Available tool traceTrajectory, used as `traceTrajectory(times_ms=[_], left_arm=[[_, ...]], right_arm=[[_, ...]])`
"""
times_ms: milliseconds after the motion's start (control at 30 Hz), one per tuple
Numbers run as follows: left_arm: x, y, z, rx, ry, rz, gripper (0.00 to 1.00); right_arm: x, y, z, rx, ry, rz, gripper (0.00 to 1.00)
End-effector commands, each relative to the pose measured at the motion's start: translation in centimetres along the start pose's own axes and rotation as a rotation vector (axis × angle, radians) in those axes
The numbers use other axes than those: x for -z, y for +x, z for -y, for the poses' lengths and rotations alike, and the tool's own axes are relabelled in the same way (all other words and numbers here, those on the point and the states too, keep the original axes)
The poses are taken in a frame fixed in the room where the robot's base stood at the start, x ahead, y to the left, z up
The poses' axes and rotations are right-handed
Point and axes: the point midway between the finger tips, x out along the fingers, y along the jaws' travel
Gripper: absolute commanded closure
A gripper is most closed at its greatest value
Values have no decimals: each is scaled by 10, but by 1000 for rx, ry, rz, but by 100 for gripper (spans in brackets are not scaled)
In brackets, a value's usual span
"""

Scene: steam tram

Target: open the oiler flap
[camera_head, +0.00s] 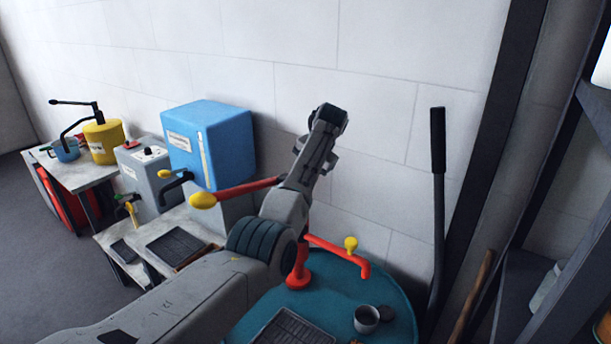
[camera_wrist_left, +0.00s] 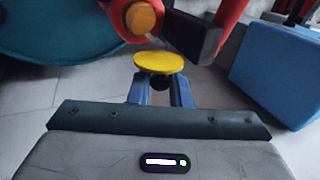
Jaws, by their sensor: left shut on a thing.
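In the left wrist view, my left gripper (camera_wrist_left: 160,85) is shut on the stem of a round yellow knob (camera_wrist_left: 160,62); its top shows above the fingertips. A red part with an orange round end (camera_wrist_left: 143,18) and a dark block stands just beyond it. In the head view my left arm rises in the middle and hides much of the red fitting (camera_head: 297,277) on the teal drum (camera_head: 385,290). My left fingertips are hidden there. I cannot tell which part is the oiler flap, or how far it is open. My right gripper is not in view.
A blue box (camera_head: 222,140) stands on the bench at the wall. A red bar with a yellow end (camera_head: 203,201) passes behind my arm. A small can (camera_head: 366,319) stands on the drum. A dark upright lever (camera_head: 438,200) stands right of it.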

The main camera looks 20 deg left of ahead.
Motion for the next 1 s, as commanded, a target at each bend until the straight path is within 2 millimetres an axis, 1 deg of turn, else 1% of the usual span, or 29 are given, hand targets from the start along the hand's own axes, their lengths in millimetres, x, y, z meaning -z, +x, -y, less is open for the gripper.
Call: traceTrajectory(times_ms=[200,667,700,767,1000], left_arm=[[1,1,0,0,13,30,100],[1,2,-1,-1,15,36,100],[1,2,-1,-1,15,36,77],[1,2,-1,-1,15,35,65],[1,1,-1,-1,15,35,65]], right_arm=[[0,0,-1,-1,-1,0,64],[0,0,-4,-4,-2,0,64],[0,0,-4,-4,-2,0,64],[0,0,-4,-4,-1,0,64],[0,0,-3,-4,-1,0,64]])
